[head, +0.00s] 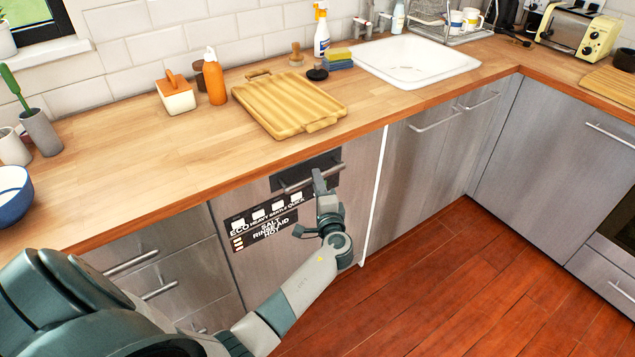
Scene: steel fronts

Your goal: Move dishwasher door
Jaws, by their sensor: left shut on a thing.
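The dishwasher door (345,225) is a steel front under the wooden counter, with a dark panel of white buttons and labels. It stands upright and looks shut or nearly so; I cannot tell if there is a small gap. Its bar handle (295,184) runs along the top on a dark recess. My left gripper (319,181) is at the handle's right half, shut on the bar; its fingers hide part of it. My left arm reaches up from the lower left and covers the door's lower part. My right gripper is not in view.
Steel drawers (150,275) flank the door on the left, and a steel cupboard (430,150) on the right. The wooden floor (460,290) in front is clear. A cutting board (285,105) and an orange bottle (214,80) stand on the counter (130,160) above.

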